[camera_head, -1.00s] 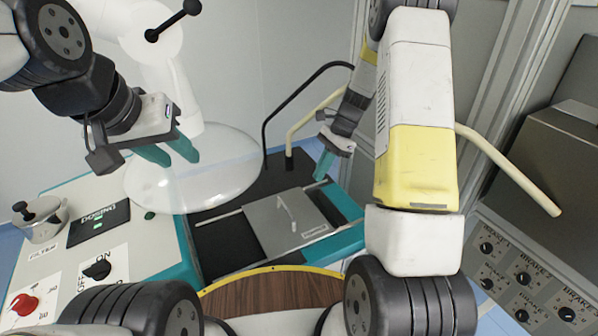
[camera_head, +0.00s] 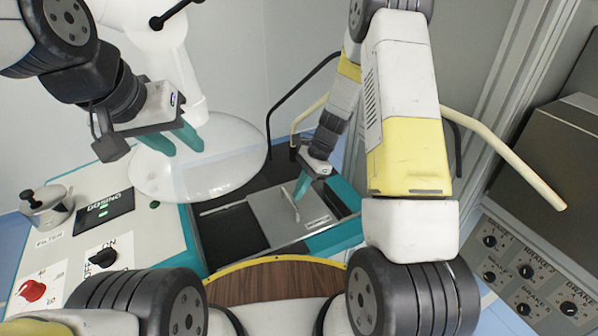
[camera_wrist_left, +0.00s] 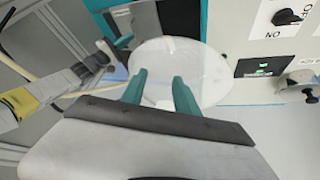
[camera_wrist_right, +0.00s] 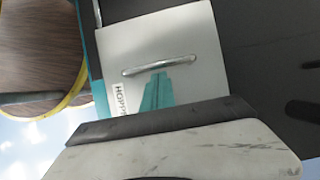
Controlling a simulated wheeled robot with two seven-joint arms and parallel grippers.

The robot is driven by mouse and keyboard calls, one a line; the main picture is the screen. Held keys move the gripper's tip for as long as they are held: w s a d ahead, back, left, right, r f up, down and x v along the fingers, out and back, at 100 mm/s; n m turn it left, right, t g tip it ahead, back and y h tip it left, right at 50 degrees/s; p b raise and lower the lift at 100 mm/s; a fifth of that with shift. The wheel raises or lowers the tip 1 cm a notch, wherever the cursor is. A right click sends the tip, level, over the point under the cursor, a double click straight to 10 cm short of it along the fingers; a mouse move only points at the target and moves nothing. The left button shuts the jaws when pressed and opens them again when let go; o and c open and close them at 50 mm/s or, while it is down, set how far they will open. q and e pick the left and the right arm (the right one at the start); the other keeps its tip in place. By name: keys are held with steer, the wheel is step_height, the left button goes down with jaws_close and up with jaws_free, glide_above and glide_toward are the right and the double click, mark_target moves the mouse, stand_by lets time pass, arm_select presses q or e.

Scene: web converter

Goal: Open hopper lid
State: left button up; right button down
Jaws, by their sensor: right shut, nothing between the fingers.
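The hopper lid (camera_head: 268,216) is a square light-grey plate lying flat in a dark, teal-edged machine top. It has a thin metal bar handle (camera_head: 296,205) and a label. The lid (camera_wrist_right: 190,30), the handle (camera_wrist_right: 178,63) and the partly hidden "HOPP" label (camera_wrist_right: 119,97) show in the right wrist view. My right gripper (camera_head: 302,188) is over the lid, close to the handle. Its teal fingers (camera_wrist_right: 157,88) are together, tips just beside the bar; contact cannot be told. My left gripper (camera_head: 178,142) is open and empty in front of a clear dome; its fingers show apart (camera_wrist_left: 160,90).
The clear dome (camera_head: 225,165) stands left of the lid. A control panel with a dosing display (camera_head: 103,212), a black switch (camera_head: 103,257) and a red knob (camera_head: 32,291) is at left. A brake panel (camera_head: 530,275) is at right. Bent rails (camera_head: 272,125) rise behind the lid.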

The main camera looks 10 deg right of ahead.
mark_target(287, 210)
steer(key=shift+s+a, duration=0.25)
steer(key=shift+a, duration=0.45)
steer(key=shift+s+a, duration=0.25)
steer(key=shift+a, duration=0.4)
steer(key=shift+s+a, duration=0.25)
steer(key=shift+a, duration=0.45)
